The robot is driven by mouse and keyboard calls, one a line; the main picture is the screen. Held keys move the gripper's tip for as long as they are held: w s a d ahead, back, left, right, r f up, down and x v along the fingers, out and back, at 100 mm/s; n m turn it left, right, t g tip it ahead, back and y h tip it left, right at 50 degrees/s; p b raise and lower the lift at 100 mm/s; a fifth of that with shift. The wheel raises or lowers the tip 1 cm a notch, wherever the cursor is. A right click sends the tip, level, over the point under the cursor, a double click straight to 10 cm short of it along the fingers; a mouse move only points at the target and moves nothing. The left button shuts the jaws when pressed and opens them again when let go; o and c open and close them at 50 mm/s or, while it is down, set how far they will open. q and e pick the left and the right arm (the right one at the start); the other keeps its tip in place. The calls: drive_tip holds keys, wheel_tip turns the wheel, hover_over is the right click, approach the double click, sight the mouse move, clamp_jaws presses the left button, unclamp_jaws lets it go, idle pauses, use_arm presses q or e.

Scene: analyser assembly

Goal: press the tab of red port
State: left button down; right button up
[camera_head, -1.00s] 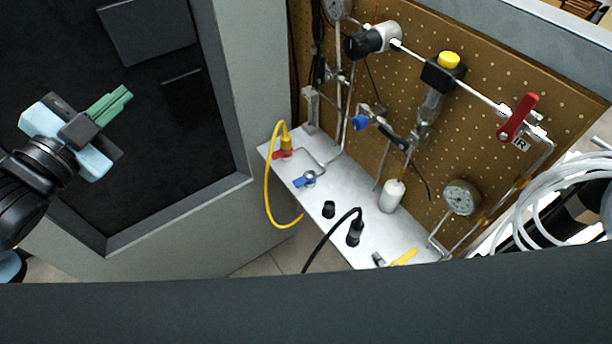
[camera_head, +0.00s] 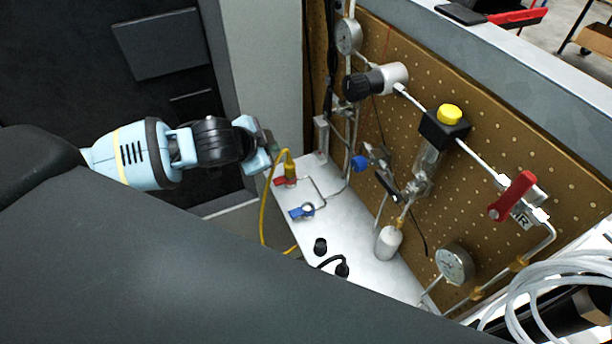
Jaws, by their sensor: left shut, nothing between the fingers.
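The red port (camera_head: 285,182) is at the left end of the white shelf (camera_head: 345,226), with a red tab at the base of a yellow hose fitting (camera_head: 290,168). My left gripper (camera_head: 268,143) is just above and to the left of this fitting, apart from the red tab as far as the view shows. Its fingers are shut with nothing between them and are mostly hidden by the gripper body and wrist. My right gripper is not in view.
A yellow hose (camera_head: 264,212) loops down in front of the shelf. Behind stands a brown pegboard (camera_head: 480,215) with gauges, pipes and a red lever (camera_head: 513,196). A dark surface fills the lower left foreground.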

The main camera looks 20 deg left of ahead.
sight(276, 183)
use_arm(q)
drive_tip(key=shift+w+f, duration=0.3)
drive_tip(key=shift+f, duration=0.15)
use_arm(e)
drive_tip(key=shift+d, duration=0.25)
use_arm(q)
drive_tip(key=shift+f, duration=0.1)
